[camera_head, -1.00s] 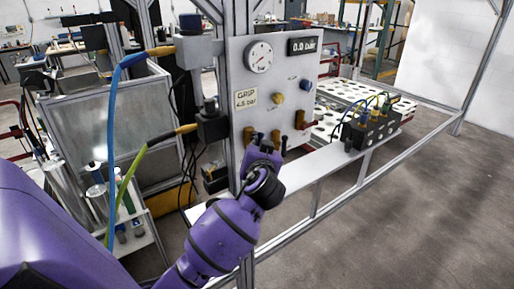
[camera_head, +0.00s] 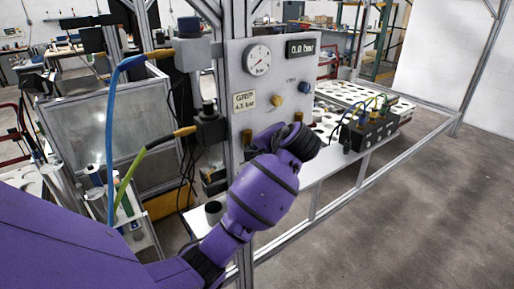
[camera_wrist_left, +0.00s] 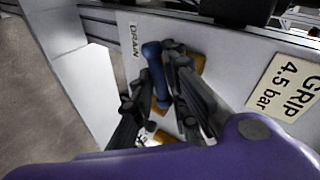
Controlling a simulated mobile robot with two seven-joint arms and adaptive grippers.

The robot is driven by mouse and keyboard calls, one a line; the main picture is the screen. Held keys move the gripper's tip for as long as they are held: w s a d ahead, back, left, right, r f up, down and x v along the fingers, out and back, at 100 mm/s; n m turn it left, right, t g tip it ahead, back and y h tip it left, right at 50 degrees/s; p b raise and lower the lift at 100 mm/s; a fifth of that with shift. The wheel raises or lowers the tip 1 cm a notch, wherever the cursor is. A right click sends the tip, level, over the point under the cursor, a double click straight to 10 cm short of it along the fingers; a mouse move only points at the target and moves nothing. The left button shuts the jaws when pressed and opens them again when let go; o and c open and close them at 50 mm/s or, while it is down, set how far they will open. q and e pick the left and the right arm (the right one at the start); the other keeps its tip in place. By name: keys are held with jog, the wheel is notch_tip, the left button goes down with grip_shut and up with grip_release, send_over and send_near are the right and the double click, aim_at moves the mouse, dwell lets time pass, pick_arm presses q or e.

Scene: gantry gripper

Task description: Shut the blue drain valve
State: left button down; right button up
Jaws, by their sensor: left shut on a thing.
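The blue drain valve's handle (camera_wrist_left: 154,70) shows in the left wrist view beside the DRAIN label (camera_wrist_left: 135,38). It stands between the dark fingers of my left gripper (camera_wrist_left: 156,82), which is shut on it. Brass-coloured valve parts (camera_wrist_left: 161,98) show just below the handle. In the head view my left wrist (camera_head: 290,142) is at the lower right of the grey panel (camera_head: 233,75) and hides the fingers and the drain valve. My right gripper is in neither current view.
The panel carries a round gauge (camera_head: 257,60), a display (camera_head: 300,47) reading 0.0 bar, a yellow knob (camera_head: 277,101), a blue knob (camera_head: 304,88) and a GRIP 4.5 bar label (camera_head: 244,101).

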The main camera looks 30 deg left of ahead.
pick_arm(q)
jog(key=shift+w+d+f+m+g+y, duration=0.1)
jog(key=shift+f+m+g+y, duration=0.1)
jog(key=shift+m+g, duration=0.3)
jog(key=shift+w+d+f+m+g+y, duration=0.1)
jog(key=shift+f+m+g, duration=0.05)
jog(key=shift+m+g, duration=0.3)
jog(key=shift+s+f, duration=0.1)
jog(key=c, duration=1.8)
grip_release()
jog(key=shift+r, duration=0.2)
jog(key=shift+r, duration=0.1)
jog(key=v, duration=1.2)
